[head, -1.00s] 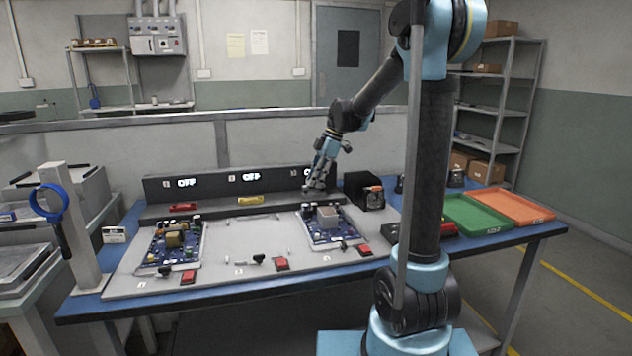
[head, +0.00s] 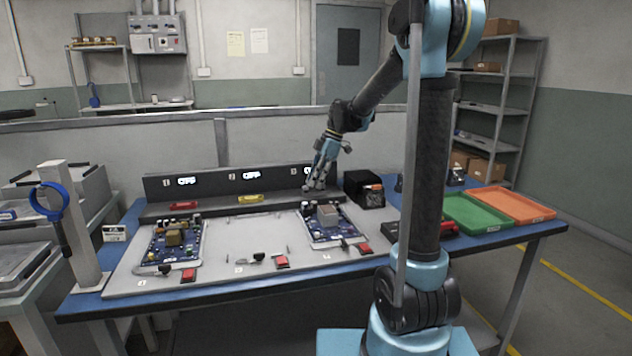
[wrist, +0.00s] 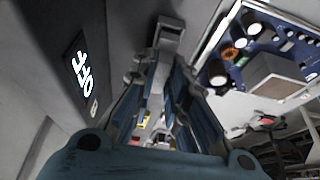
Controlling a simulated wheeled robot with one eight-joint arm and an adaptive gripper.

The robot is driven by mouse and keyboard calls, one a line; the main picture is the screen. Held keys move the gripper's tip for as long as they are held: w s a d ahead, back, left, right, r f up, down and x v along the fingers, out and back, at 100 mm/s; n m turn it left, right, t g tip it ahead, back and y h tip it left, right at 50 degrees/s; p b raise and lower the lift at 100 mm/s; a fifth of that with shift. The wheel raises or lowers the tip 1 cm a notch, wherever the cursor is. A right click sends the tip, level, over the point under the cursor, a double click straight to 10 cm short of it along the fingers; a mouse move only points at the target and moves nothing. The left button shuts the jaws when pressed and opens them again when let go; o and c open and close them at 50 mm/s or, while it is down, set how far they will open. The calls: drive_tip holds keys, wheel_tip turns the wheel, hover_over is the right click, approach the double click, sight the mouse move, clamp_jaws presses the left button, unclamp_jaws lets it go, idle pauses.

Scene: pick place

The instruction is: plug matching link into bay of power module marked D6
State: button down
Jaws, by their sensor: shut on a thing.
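My gripper (head: 313,186) is low over the right end of the ledge, behind the right circuit board. Its fingers are closed together in the wrist view (wrist: 170,38), shut on a small link that the fingers mostly hide; its colour is unclear. A red link (head: 184,206) and a yellow link (head: 250,199) lie on the ledge to the left. Blue circuit boards, apparently the power modules, sit at the left (head: 173,243) and right (head: 332,223) of the grey panel. No D6 mark is readable.
A dark upright panel (head: 215,184) with OFF displays stands behind the ledge. A black box (head: 363,190) is close to the right of my gripper. Green (head: 478,212) and orange (head: 520,205) trays lie farther right. The middle of the grey panel (head: 242,238) is mostly bare.

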drive_tip(key=shift+f, duration=0.35)
idle(0.4)
drive_tip(key=c, duration=1.5)
unclamp_jaws()
drive_tip(key=o, duration=0.6)
drive_tip(key=shift+o, duration=0.2)
drive_tip(key=shift+r, duration=3.5)
